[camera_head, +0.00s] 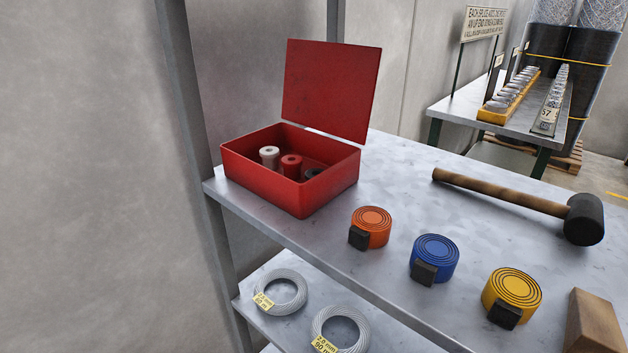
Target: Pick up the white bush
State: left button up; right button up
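The white bush (269,156) stands upright inside an open red metal box (262,188), toward the box's left side. It is a small flanged cylinder with a hole in its top. A red bush (291,164) stands to its right in the same box, and a black bush (312,173) is partly hidden behind the box's front wall. The lid (331,88) is raised at the back. The box sits at the left end of the grey metal shelf (400,190). Neither of my grippers shows in this view.
Orange (371,226), blue (435,257) and yellow (513,293) rolled straps lie along the shelf's front. A mallet (515,200) and a wooden block (592,325) are at the right. An upright post (205,130) stands left of the box. Wire coils (280,310) lie on the lower shelf.

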aim_at(270, 155)
jog(key=z, duration=0.15)
jog(key=i+l+u, duration=0.15)
jog(key=i+j, duration=0.15)
jog(key=j, duration=0.25)
jog(key=i+j+u, duration=0.1)
jog(key=j, duration=0.35)
jog(key=i+j, duration=0.15)
jog(key=j, duration=0.25)
jog(key=u, duration=0.05)
